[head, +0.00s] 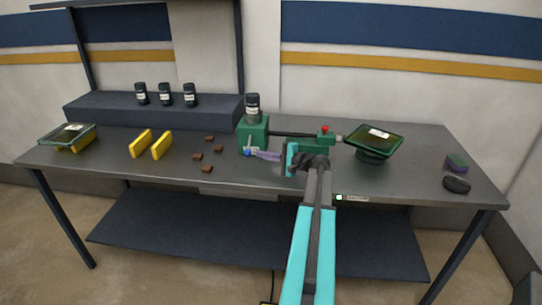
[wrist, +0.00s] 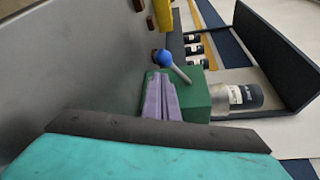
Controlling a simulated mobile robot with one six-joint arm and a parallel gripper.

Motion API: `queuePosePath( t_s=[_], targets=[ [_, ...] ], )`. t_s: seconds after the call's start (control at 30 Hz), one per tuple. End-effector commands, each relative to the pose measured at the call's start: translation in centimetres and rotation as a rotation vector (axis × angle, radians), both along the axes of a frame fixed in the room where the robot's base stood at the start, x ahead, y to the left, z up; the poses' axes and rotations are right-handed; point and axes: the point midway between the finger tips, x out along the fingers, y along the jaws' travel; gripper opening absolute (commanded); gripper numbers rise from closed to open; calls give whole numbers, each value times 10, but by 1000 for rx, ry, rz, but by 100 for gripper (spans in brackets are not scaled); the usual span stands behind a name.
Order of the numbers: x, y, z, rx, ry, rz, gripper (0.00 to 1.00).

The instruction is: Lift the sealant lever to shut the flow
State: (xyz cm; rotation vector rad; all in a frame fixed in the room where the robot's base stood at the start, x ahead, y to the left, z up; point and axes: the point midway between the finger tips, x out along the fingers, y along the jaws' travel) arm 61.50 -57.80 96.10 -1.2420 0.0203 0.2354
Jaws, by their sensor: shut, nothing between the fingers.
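The sealant lever is a grey rod with a blue ball knob (wrist: 165,58), fixed to a green block (wrist: 196,95) that carries a grey bottle with a dark cap and label (wrist: 235,97). In the head view the knob (head: 247,153) sits low at the front of the green block (head: 254,131). The rod slants outward and down from the block. My gripper has two purple fingers (wrist: 158,77), pressed together and empty. In the head view the fingers (head: 253,153) reach left, with their tips right beside the knob. I cannot tell whether they touch it.
A dark rod links the green block to a smaller green piece with a red knob (head: 325,136). A green-framed pane on a stand (head: 375,139) is to the right. Brown blocks (head: 207,170) and yellow pieces (head: 141,143) lie left. Bottles (head: 164,95) stand on a raised shelf.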

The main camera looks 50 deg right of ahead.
Motion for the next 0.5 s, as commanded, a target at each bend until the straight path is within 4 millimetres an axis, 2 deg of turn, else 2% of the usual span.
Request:
queuePosePath(
  t_s=[0.2,0.5],
  targets=[
    [17,2,-2,0,1,0,0],
    [19,3,-4,0,0,-1,0]
  ],
)
